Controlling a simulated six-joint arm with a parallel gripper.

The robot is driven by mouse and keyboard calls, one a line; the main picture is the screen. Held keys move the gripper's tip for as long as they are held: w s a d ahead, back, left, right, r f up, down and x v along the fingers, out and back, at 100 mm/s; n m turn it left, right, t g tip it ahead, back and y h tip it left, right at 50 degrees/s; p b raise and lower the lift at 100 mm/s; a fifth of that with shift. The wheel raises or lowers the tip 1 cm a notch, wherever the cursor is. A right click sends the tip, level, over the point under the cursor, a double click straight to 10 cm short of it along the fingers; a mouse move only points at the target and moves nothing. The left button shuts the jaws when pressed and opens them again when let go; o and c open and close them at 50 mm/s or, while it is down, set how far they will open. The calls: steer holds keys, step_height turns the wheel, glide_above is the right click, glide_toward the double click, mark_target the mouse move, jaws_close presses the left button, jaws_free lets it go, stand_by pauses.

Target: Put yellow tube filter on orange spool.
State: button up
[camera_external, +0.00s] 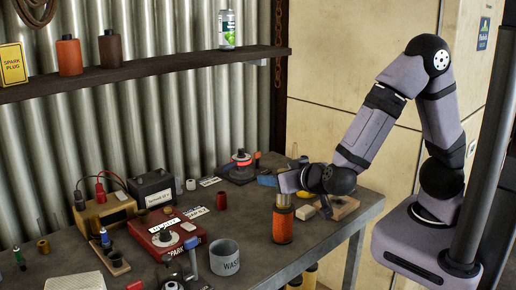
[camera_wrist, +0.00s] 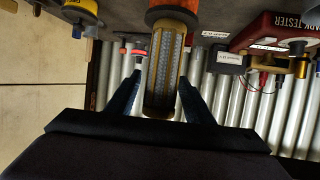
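The orange spool (camera_external: 283,227) stands upright near the right front of the bench; it also shows at the top of the wrist view (camera_wrist: 172,14). The yellow tube filter (camera_wrist: 166,62), a yellow-framed tube with a grey mesh side, stands in line with the spool, its lower end meeting the spool's top. In the external view only a short tan part of the filter (camera_external: 283,202) shows between gripper and spool. My gripper (camera_wrist: 160,78) is over the filter, one finger on each side. Whether the fingers press on it or stand just clear is unclear.
A wooden block (camera_external: 343,207) lies right of the spool. A grey waste cup (camera_external: 225,258) and a red spark tester box (camera_external: 166,238) stand to the left. A dark round-based device (camera_external: 241,168) is behind. Bare bench lies between the cup and spool.

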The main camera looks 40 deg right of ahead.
steer(key=v, duration=1.2)
steer(key=shift+r, duration=0.1)
stand_by(0.5)
